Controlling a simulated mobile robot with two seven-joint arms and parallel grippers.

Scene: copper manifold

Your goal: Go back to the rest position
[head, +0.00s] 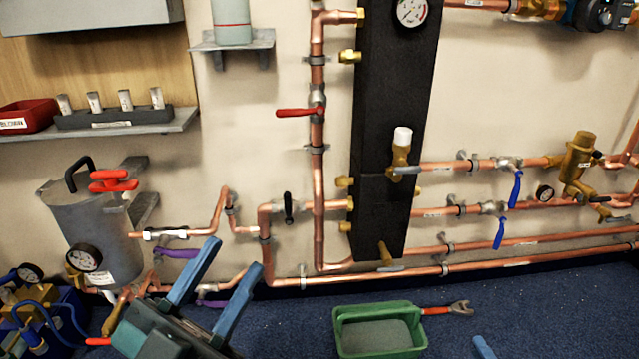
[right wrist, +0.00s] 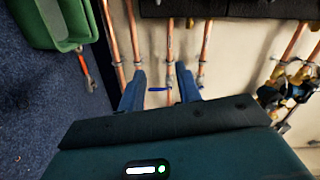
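My left gripper (head: 226,268) is at the lower left of the head view, in front of the copper pipes near the floor. Its two blue fingers stand apart with nothing between them. My right gripper shows in the right wrist view (right wrist: 160,84), with its two blue fingers apart and empty. Behind its fingers are copper pipes and a blue valve lever (right wrist: 160,89), which looks to be beyond them, not held. In the head view only a blue fingertip (head: 484,347) of the right gripper shows at the bottom edge.
A green tub (head: 338,335) stands on the blue floor, with a red-handled wrench (head: 448,309) beside it. A grey tank (head: 95,235) is at left. The copper manifold with a black panel (head: 385,130) covers the wall. Shelf (head: 180,122) at upper left.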

